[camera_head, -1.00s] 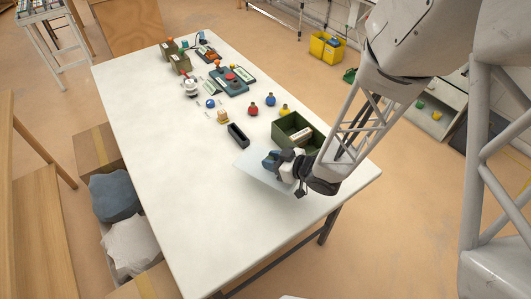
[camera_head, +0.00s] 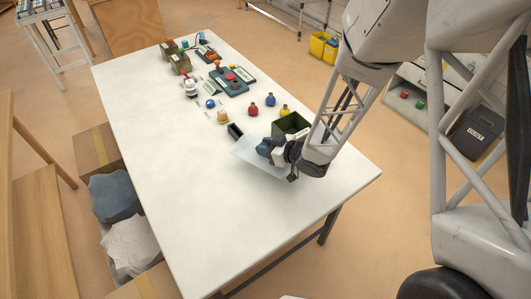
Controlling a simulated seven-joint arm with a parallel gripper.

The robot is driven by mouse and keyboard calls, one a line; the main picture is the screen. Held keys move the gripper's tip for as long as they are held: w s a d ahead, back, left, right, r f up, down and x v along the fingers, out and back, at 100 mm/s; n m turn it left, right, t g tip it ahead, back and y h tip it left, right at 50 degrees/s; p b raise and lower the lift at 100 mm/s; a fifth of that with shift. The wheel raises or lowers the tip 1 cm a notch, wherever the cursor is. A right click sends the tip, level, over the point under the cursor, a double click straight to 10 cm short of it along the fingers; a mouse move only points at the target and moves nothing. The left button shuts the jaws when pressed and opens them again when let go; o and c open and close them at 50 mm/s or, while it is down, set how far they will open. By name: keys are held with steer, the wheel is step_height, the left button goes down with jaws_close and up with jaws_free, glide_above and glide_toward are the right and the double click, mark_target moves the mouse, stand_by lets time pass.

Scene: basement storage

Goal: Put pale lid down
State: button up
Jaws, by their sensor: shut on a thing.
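The pale lid (camera_head: 258,160) is a thin, whitish, flat sheet near the middle right of the white table (camera_head: 190,215). My gripper (camera_head: 270,151) is shut on its right side. The lid looks slightly tilted, and I cannot tell whether it touches the tabletop. My gripper and wrist hide part of the lid's right edge. A green open box (camera_head: 291,124) stands just behind my gripper, partly hidden by my arm.
Several small devices, including a teal one with a red button (camera_head: 231,78), fill the table's far end. The table's near half is clear. Boxes (camera_head: 98,150) stand along its left side.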

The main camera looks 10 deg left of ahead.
steer(key=shift+f, duration=1.6)
steer(key=shift+f, duration=0.5)
steer(key=shift+s+f, duration=0.15)
steer(key=shift+f, duration=0.15)
steer(key=o, duration=0.9)
steer(key=shift+o, duration=0.2)
steer(key=shift+r, duration=0.5)
steer(key=shift+d+r, duration=0.15)
steer(key=shift+d, duration=0.15)
steer(key=v, duration=1.1)
steer(key=shift+d+r, duration=0.15)
steer(key=shift+r, duration=0.1)
